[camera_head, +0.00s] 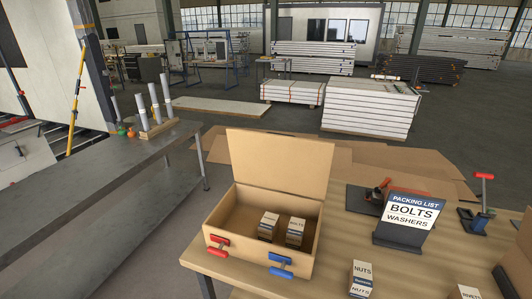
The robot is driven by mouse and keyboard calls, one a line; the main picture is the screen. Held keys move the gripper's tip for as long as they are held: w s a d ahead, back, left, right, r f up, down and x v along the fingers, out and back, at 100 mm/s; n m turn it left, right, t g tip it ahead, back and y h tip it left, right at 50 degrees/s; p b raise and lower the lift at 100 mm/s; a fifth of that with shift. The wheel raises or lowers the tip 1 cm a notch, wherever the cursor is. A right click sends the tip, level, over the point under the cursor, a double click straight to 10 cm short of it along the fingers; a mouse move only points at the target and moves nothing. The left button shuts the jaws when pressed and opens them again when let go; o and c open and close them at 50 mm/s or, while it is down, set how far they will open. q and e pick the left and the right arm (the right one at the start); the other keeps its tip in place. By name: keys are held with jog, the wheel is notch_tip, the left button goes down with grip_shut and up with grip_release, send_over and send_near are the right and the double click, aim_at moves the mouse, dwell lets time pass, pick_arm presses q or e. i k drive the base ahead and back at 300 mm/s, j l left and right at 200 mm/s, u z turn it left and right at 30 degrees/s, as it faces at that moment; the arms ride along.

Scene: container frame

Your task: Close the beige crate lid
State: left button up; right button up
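The beige crate (255,262) stands at the left end of the wooden table. Its lid (280,163) is open and stands upright along the crate's back edge, with its inner face toward me. A red latch-like handle (217,244) and a blue one (280,264) are at the crate's front edge. Neither of my grippers is in view.
A black stand with a packing list sign (410,211) is right of the crate on the wooden table (335,270). A nuts box (361,279) stands near the front. A red-handled tool (480,205) stands at the right. A grey bench (85,185) is at left.

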aim_at(288, 164)
jog(key=u, duration=2.45)
jog(key=i+z, duration=0.2)
jog(key=i, duration=0.3)
jog(key=i+j+z, duration=0.15)
jog(key=i, duration=0.35)
jog(key=i+j+z, duration=0.2)
jog(key=i, duration=0.25)
jog(key=i+l+z, duration=0.6)
jog(key=i+z, duration=0.3)
jog(key=i+l+z, duration=0.1)
jog(key=i+z, duration=0.8)
jog(key=i+j+z, duration=0.3)
jog(key=z, duration=0.15)
jog(key=i+z, duration=0.3)
jog(key=i, duration=0.45)
jog(key=i+j+z, duration=0.15)
jog(key=i+z, duration=0.2)
jog(key=i, duration=0.45)
jog(key=z, duration=3.1)
jog(key=l, duration=0.45)
jog(key=i+z, duration=0.05)
